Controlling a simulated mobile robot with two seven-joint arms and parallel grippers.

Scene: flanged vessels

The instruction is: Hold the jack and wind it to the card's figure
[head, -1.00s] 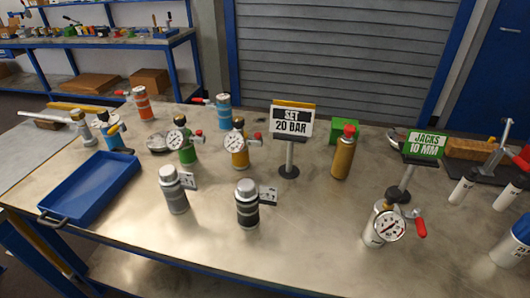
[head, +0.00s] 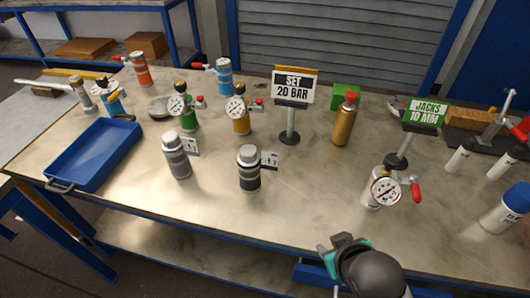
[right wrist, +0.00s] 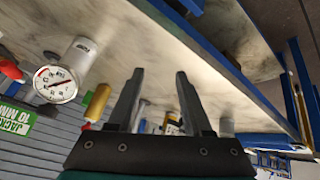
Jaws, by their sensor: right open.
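The green card (head: 425,112) reads "JACKS 10 MM" and stands on a post at the right of the bench. Two grey cylinders with small marked plates, one plain grey (head: 177,158) and one with dark bands (head: 249,170), stand upright near the front; they may be the jacks. A white vessel (head: 372,198) with a round gauge and red handle stands before the green card. It also shows in the right wrist view (right wrist: 78,52). My right gripper (head: 338,245) is at the bench's front edge, apart from everything. Its fingers (right wrist: 160,72) are open and empty. My left gripper is out of view.
A card reading "SET 20 BAR" (head: 295,88) stands mid-bench, with a gold bottle (head: 344,122) beside it. Green (head: 185,115) and yellow (head: 240,119) gauged vessels stand behind the grey cylinders. A blue tray (head: 95,152) lies left. The front middle of the bench is clear.

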